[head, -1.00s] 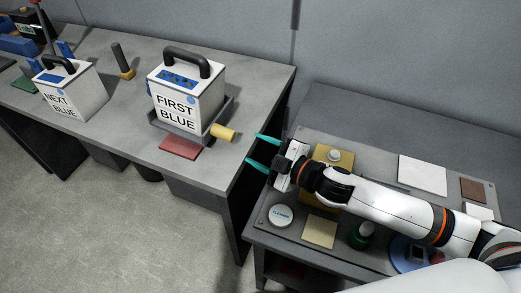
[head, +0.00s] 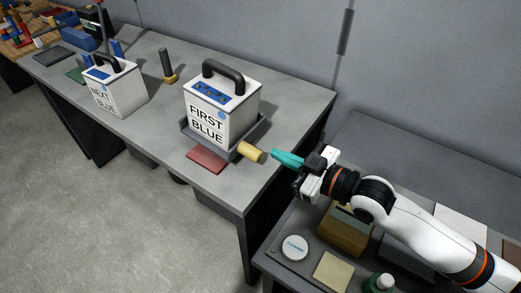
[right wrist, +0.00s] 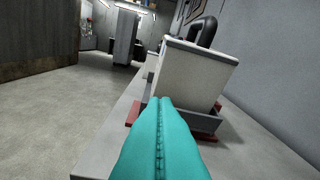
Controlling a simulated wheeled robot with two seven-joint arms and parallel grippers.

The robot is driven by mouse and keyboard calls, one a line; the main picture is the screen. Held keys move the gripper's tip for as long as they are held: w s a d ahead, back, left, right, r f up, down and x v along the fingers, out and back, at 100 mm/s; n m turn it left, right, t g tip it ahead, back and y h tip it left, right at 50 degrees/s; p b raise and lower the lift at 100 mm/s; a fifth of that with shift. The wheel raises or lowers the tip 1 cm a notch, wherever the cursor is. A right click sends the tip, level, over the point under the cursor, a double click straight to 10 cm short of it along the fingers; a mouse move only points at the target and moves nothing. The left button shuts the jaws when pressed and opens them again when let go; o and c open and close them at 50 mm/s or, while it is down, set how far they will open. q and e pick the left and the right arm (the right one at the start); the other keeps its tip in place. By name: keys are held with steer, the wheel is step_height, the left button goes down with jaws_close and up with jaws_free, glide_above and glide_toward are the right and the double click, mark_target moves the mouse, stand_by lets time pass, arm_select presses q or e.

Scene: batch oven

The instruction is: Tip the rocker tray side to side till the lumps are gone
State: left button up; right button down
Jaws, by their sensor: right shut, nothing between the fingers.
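The grey rocker tray (head: 225,146) stands on the long bench and holds a white box marked FIRST BLUE (head: 222,108) with a black handle. A yellow knob (head: 251,151) sticks out of the tray's right side. My right gripper (head: 274,156) is shut and empty, its teal fingertips right by the knob's end; I cannot tell whether they touch. In the right wrist view the shut fingers (right wrist: 160,104) point at the tray (right wrist: 206,120) and the white box (right wrist: 190,75); the knob is hidden there. No lumps show; the box looks closed. My left gripper is out of view.
A red pad (head: 207,160) lies in front of the tray. A box marked NEXT BLUE (head: 117,93) and a black-handled tool (head: 168,66) stand farther left. A lower side table with a tan block (head: 343,231) and a white CLEANER lid (head: 294,248) lies under my right arm.

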mark_target(254, 155)
steer(key=w+a+f, duration=0.2)
steer(key=w+a+f+p, duration=0.1)
steer(key=w+a+f, duration=0.1)
steer(key=w+a, duration=0.1)
steer(key=shift+w+f+p, duration=0.25)
steer(key=shift+f+p, duration=0.05)
steer(key=shift+f, duration=0.05)
steer(key=shift+s+d+f+b, duration=0.15)
steer(key=shift+d+f+b, duration=0.05)
steer(key=shift+f+b, duration=0.75)
